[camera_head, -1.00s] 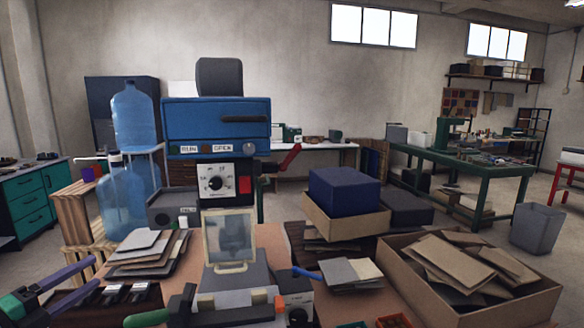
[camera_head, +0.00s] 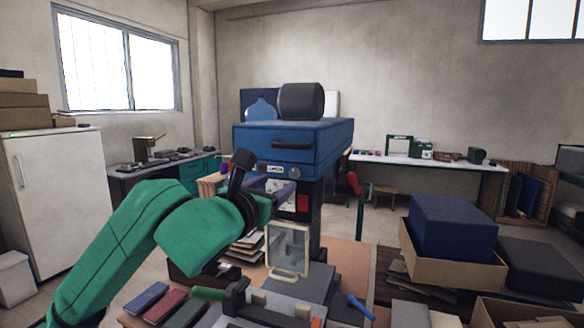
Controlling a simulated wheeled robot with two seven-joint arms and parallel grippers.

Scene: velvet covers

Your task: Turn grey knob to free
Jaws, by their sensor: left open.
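The blue machine (camera_head: 293,145) stands ahead of me. Its white control panel (camera_head: 280,208) sits below the blue head, beside a red button (camera_head: 303,203). The grey knob on this panel is mostly or wholly hidden behind my left gripper, so I cannot tell its setting. My left gripper (camera_head: 283,193) reaches in from the left on its green arm, with its purple fingers in front of the panel. It is open; I cannot tell whether it touches the knob. My right gripper is not in view.
A clear guard frame (camera_head: 289,250) stands below the panel. A red lever (camera_head: 353,183) sticks out at the machine's right. A dark blue block (camera_head: 452,228) rests in a cardboard box (camera_head: 455,268) at the right. Coloured pads (camera_head: 165,306) lie at the front left.

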